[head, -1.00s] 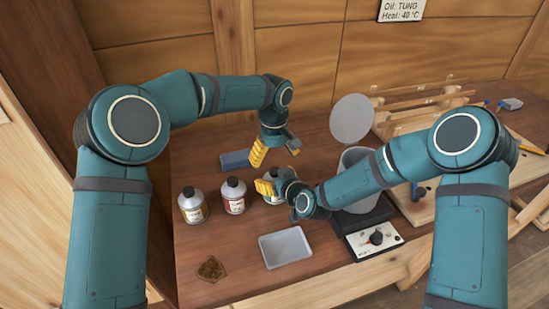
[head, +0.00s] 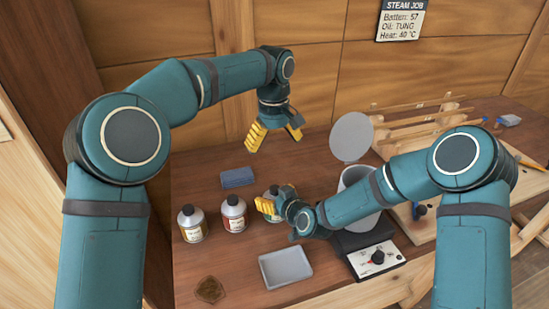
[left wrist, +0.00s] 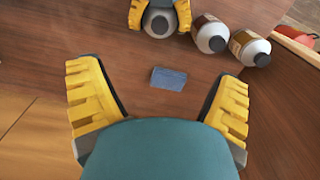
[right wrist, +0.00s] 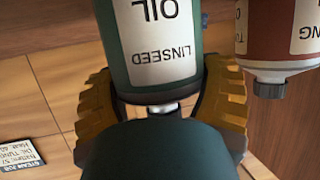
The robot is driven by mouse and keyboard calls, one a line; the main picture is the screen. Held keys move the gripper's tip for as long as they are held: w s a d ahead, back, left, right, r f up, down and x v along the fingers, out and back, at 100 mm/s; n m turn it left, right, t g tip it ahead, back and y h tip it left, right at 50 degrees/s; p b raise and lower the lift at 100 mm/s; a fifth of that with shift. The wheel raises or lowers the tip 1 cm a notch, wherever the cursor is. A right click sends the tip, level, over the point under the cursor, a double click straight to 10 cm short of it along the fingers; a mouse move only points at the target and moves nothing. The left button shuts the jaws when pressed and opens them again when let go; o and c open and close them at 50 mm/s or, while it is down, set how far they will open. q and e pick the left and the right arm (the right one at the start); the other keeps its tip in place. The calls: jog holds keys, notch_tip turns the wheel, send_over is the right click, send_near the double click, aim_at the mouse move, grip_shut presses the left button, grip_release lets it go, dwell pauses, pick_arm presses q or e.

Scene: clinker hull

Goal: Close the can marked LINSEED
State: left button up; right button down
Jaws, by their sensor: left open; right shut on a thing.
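The LINSEED can (right wrist: 160,62) is dark green with a white label in the right wrist view. In the left wrist view the can's round grey top (left wrist: 160,21) sits between those fingers. My left gripper (head: 274,143) is open and empty, above the back of the bench and higher than the can; its spread fingers also show in the left wrist view (left wrist: 160,95).
A red-label can (head: 234,214) and a yellow-label can (head: 192,224), both dark-capped, stand left of the LINSEED can. A blue block (head: 237,178) lies behind them. A grey tray (head: 286,268) is in front; a pot (head: 352,180) with a raised round lid (head: 351,137) stands right.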

dwell(0.3)
grip_release()
jog(key=v, duration=1.2)
